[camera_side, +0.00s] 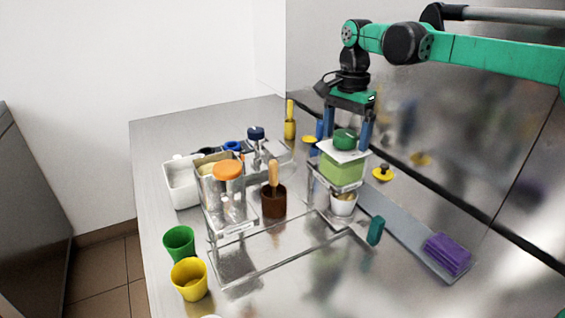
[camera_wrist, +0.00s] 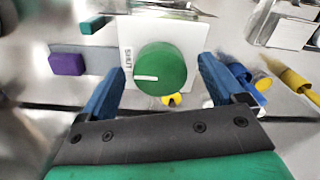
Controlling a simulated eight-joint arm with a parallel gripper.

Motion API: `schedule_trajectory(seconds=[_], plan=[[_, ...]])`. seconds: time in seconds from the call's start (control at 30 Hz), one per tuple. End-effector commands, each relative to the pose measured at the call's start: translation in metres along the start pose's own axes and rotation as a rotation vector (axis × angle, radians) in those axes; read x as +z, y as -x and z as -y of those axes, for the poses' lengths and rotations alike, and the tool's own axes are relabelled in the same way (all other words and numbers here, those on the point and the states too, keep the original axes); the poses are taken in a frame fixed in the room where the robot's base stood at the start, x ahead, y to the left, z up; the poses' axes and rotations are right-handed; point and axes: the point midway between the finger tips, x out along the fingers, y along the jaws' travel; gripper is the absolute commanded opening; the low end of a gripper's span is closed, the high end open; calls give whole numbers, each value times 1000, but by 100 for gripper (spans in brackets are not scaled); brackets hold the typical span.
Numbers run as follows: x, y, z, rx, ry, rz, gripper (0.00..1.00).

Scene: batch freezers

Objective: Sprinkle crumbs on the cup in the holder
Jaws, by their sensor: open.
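My gripper (camera_side: 344,133) is open above a dispenser with a green knob (camera_side: 345,138), a white top plate (camera_side: 328,148) and a light green body (camera_side: 342,168). In the wrist view the blue fingers of my gripper (camera_wrist: 160,70) stand on either side of the knob (camera_wrist: 161,68), with gaps. The knob's white line points left, toward the lettering on the plate (camera_wrist: 126,35), which seems to read "SHUT". A pale cup (camera_side: 343,206) sits in the clear holder under the dispenser. Its contents are hard to make out.
A clear stand with an orange knob (camera_side: 228,170), a brown pot with a wooden handle (camera_side: 273,203) and white tubs (camera_side: 181,184) stand to the left. Green (camera_side: 179,243) and yellow (camera_side: 189,280) cups stand front left. A purple block (camera_side: 447,254) lies on the right-hand strip.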

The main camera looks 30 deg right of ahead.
Motion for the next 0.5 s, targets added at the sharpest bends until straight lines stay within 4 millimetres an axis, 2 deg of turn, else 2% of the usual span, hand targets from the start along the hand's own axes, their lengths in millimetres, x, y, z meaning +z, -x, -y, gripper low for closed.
schedule_trajectory(seconds=[0.07, 0.37, 0.5], plan=[[0, 0, 0, 0, 0, 0, 89], [0, 0, 0, 0, 0, 0, 6], [0, 0, 0, 0, 4, 0, 4]])
